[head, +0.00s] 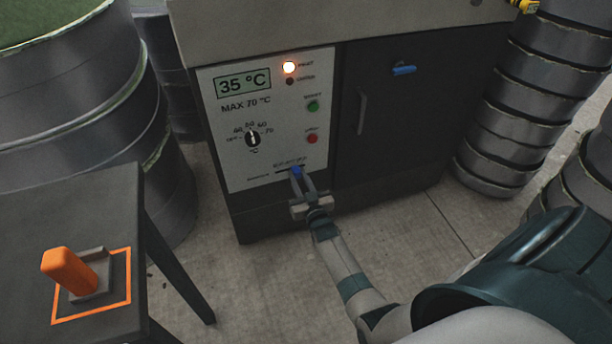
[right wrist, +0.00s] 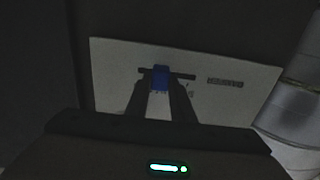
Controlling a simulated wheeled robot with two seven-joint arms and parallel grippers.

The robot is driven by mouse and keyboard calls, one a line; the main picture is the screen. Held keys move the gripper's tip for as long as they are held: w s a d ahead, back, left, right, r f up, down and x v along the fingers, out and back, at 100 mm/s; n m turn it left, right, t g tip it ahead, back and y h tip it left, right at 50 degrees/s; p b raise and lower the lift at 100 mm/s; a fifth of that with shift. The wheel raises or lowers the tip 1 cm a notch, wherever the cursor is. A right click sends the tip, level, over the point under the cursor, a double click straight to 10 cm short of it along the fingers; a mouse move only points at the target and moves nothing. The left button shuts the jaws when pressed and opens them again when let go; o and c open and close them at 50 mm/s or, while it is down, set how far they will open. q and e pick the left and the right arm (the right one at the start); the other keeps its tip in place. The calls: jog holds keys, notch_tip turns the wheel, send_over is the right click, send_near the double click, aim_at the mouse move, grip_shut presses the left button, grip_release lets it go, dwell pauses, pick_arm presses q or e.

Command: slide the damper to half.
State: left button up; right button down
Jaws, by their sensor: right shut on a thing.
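The damper is a blue slider knob (head: 295,171) on a dark horizontal slot low on the white control panel (head: 228,172). My right gripper (head: 300,176) reaches up to it from below and is shut on the blue knob. In the right wrist view the two fingers close on the blue knob (right wrist: 160,78), which stands near the middle of the slot (right wrist: 182,76). The scale markings beside the slot are too small to read. My left gripper is not in view.
The panel has a 35 °C display (head: 243,85), a lit lamp (head: 289,67), a dial (head: 252,138), and green and red buttons. A dark door (head: 400,110) is on the right. A side table (head: 110,195) with an orange handle (head: 68,270) stands at left. Stacked round moulds flank the cabinet.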

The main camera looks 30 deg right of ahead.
jog(key=shift+w+a, duration=0.15)
jog(key=shift+a, duration=0.5)
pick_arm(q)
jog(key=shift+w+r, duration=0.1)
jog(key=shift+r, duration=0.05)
pick_arm(e)
jog(key=c, duration=1.5)
grip_release()
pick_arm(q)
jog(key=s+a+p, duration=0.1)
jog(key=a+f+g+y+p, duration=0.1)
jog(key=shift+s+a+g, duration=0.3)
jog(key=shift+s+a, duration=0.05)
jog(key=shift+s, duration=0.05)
pick_arm(e)
jog(key=v, duration=1.7)
jog(key=shift+s+d, duration=0.1)
jog(key=shift+s, duration=0.15)
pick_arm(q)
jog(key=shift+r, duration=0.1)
